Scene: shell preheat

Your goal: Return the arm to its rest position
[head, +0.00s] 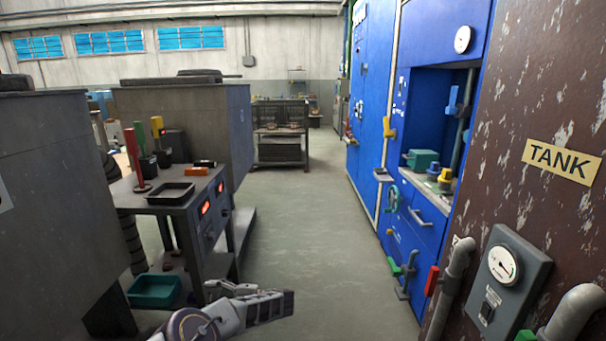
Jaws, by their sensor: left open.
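My left gripper (268,303) shows at the bottom of the head view, left of centre, with its arm coming in from the lower left. It is grey, points to the right, and is open with nothing visible in it. It appears over the floor in front of a grey workbench (178,209). My right gripper is not in the view.
The workbench carries a black tray (171,193) and red and yellow upright handles. A green bin (154,291) sits low by it. A blue cabinet wall (369,110) and a rusty tank (535,130) stand right. The central aisle floor (310,220) is clear.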

